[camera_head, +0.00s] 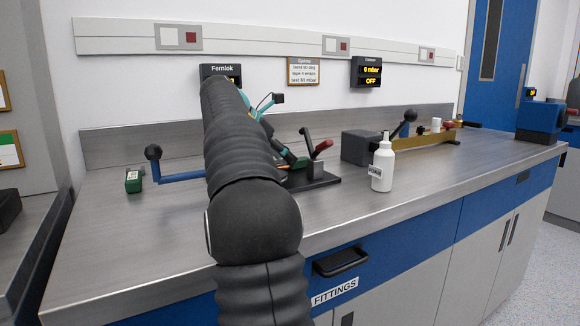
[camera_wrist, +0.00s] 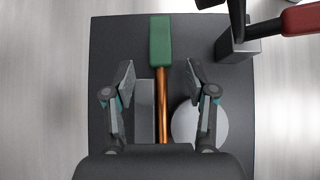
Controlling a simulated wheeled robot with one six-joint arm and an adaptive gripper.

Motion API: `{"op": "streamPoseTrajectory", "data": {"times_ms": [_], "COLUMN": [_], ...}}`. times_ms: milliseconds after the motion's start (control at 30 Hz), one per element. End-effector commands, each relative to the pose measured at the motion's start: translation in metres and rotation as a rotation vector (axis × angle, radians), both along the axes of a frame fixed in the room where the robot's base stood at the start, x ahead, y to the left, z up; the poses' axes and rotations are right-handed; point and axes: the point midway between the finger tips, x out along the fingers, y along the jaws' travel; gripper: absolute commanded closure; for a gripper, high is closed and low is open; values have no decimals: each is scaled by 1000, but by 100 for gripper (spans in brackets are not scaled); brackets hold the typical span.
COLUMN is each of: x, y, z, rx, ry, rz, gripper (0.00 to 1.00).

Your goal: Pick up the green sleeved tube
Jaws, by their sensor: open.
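The green sleeved tube shows in the wrist view, with a green sleeve (camera_wrist: 160,42) at its upper end and a thin copper tube (camera_wrist: 163,100) running down from it. It lies over a dark base plate (camera_wrist: 105,45), beside a grey block (camera_wrist: 145,110) and a pale round disc (camera_wrist: 200,122). My gripper (camera_wrist: 159,75) is open, its fingers on either side of the tube just below the sleeve, with gaps on both sides. Its height above the tube is hard to tell. In the head view my arm hides most of the gripper; the green sleeve (camera_head: 299,163) shows partly.
A metal post with a red-handled lever (camera_head: 322,148) stands right of the tube. A white bottle (camera_head: 382,165) and a dark grey box (camera_head: 360,147) are further right. The front worktop is clear.

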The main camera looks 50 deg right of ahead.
Motion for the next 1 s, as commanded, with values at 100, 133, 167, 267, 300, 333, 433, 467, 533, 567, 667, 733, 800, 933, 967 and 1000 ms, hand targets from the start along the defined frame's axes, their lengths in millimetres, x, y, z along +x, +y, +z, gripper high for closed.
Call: {"op": "streamPoseTrajectory", "data": {"times_ms": [100,133,167,267,300,333,433,467,533,567,667,733,800,933,967,1000], "x": [-4,-4,-4,-4,-4,-4,-4,-4,-4,-4,-4,-4,-4,-4,-4,-4], "y": [-9,-10,-11,-12,-12,-12,-12,-12,-12,-12,-12,-12,-12,-12,-12,-12], "z": [-10,-11,-12,-14,-14,-14,-14,-14,-14,-14,-14,-14,-13,-13,-13,-13], "rx": [1,1,2,2,2,2,2,2,2,2,2,2,1,1,1,1], "ry": [0,0,-1,-1,-1,-2,-1,-1,-1,-1,-1,-1,-2,-2,-2,-2], "rz": [0,0,1,2,2,3,2,2,2,2,2,2,3,3,3,3], "gripper": [44,44,44,44,44,44,44,51,69,76,100,100,100,100,100,100]}}
